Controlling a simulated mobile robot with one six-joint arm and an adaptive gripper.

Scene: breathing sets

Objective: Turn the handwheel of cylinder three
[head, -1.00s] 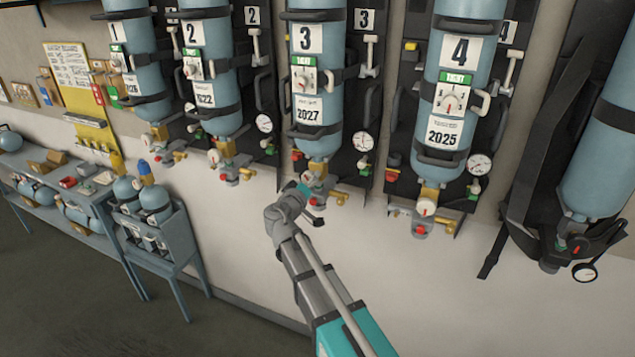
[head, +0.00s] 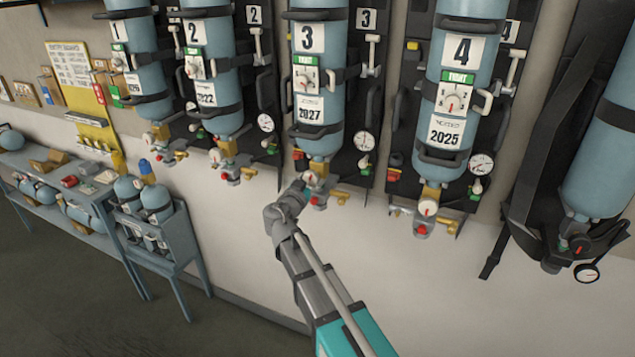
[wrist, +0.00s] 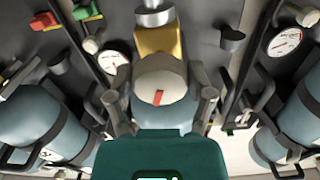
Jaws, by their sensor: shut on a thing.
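Cylinder three (head: 318,75) is a blue cylinder strapped upright to a black wall panel, labelled 3 and 2027. Its handwheel (wrist: 148,84) is a pale round knob with a red mark, below the brass valve body (wrist: 158,42) in the wrist view. My gripper (wrist: 160,98) has one finger on each side of the handwheel and is shut on it. In the head view my gripper (head: 303,190) is at the bottom of cylinder three, and my wrist partly hides the valve. The red mark stands nearly upright in the wrist picture, slightly tilted.
Cylinder four (head: 465,90) hangs to the right and cylinder two (head: 213,75) to the left, both with valves at similar height. A pressure gauge (head: 363,141) sits right of cylinder three. A blue rack (head: 165,235) stands low at left. The wall below the valves is clear.

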